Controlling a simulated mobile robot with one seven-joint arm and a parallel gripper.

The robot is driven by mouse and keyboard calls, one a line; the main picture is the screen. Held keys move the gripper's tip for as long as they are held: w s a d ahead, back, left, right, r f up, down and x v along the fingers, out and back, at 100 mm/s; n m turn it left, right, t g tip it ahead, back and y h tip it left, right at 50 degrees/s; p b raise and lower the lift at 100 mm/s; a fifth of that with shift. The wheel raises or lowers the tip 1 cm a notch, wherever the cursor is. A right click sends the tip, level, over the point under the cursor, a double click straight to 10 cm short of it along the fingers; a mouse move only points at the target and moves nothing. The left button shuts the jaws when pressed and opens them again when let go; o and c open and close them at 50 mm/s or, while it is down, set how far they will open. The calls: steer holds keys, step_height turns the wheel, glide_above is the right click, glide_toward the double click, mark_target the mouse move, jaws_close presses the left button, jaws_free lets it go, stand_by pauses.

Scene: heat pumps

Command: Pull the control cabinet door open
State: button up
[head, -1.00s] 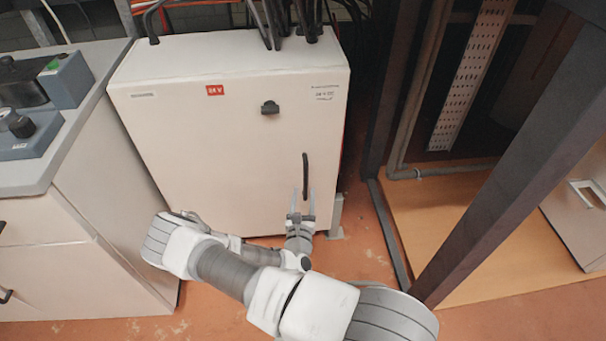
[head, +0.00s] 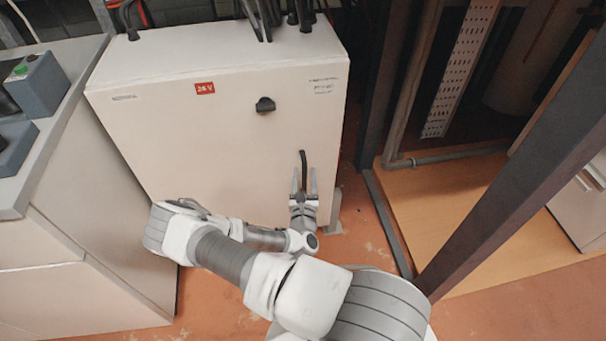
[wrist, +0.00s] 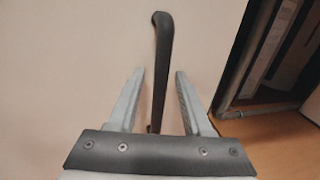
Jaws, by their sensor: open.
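The control cabinet (head: 215,140) is a white box with a red label, a black knob (head: 265,105) and a black vertical handle (head: 303,160) low on the right of its door. The door is shut. My gripper (head: 304,180) is at the lower part of the handle. In the wrist view my gripper (wrist: 158,75) is open, with one finger on each side of the black handle (wrist: 161,55). Both fingers look apart from the handle. The handle's lower end is hidden behind the gripper's body.
A grey-white cabinet (head: 80,200) with blue devices on top stands close on the left. A dark metal frame post (head: 510,165) slants up on the right. Black cables (head: 270,15) enter the cabinet's top. Orange floor (head: 385,245) shows in front and right.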

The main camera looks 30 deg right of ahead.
jaws_close()
stand_by(1.4)
